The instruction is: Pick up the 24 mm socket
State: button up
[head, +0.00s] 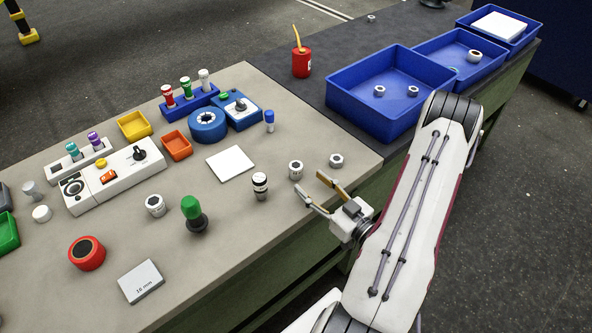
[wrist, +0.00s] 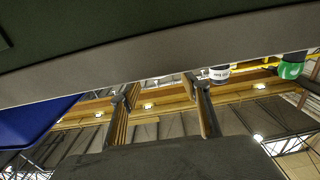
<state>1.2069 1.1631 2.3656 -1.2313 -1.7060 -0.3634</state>
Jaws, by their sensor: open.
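Several metal sockets stand upright on the grey-beige bench top in the head view. One has a dark band (head: 260,186), one stands right of it (head: 296,170), a low one is near the bench's right corner (head: 336,160), and one is farther left (head: 156,206). I cannot read which is the 24 mm one. My gripper (head: 313,184) is open and empty at the bench's front edge, its fingers pointing towards the banded and middle sockets. In the wrist view its fingers (wrist: 160,92) are apart with no socket between them; a white-and-black labelled piece (wrist: 219,74) shows beyond.
A green-handled tool (head: 192,212) stands left of the banded socket. A white square plate (head: 230,163) lies behind. Blue bins (head: 352,110) stand on the dark table at the back right, with small metal parts inside. The bench edge is close to my gripper.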

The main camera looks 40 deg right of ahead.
aim_at(300, 171)
jog(key=shift+w, duration=0.15)
jog(key=shift+w, duration=1.15)
jog(key=shift+w+r, duration=0.1)
jog(key=shift+w, duration=0.05)
jog(key=shift+w+d+r, duration=0.1)
jog(key=shift+w+r, duration=0.1)
jog(key=shift+w, duration=0.45)
jog(key=shift+w+d+r, duration=0.1)
jog(key=shift+w+r, duration=0.05)
jog(key=shift+w, duration=1.65)
grip_shut()
